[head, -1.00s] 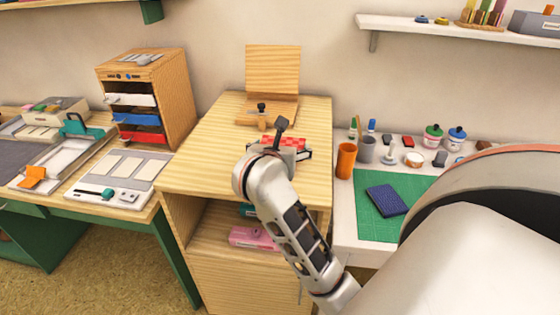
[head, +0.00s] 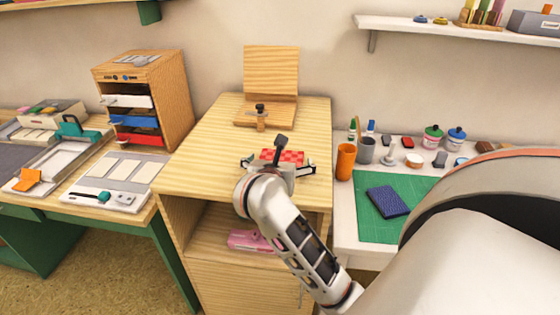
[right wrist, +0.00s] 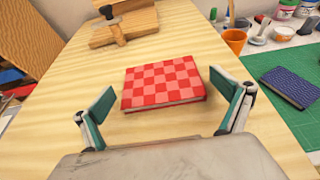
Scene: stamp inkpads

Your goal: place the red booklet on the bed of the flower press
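The red checkered booklet (head: 285,156) lies flat on the wooden cabinet top. In the right wrist view the booklet (right wrist: 163,82) sits in front of my right gripper. My right gripper (head: 279,165) is open, with its two fingers (right wrist: 168,105) spread to either side of the booklet's near part; gaps show on both sides. The wooden flower press (head: 284,112) stands behind the booklet at the back of the cabinet, with its board raised upright and a dark-knobbed clamp post at its front. Its bed (right wrist: 137,24) looks empty. My left gripper is not in view.
The cabinet top (head: 210,150) is clear between booklet and press. To the right, a green mat (head: 375,225) holds a blue booklet (head: 388,201), with an orange cup (head: 346,161) near the cabinet edge. A drawer unit (head: 150,100) stands at left.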

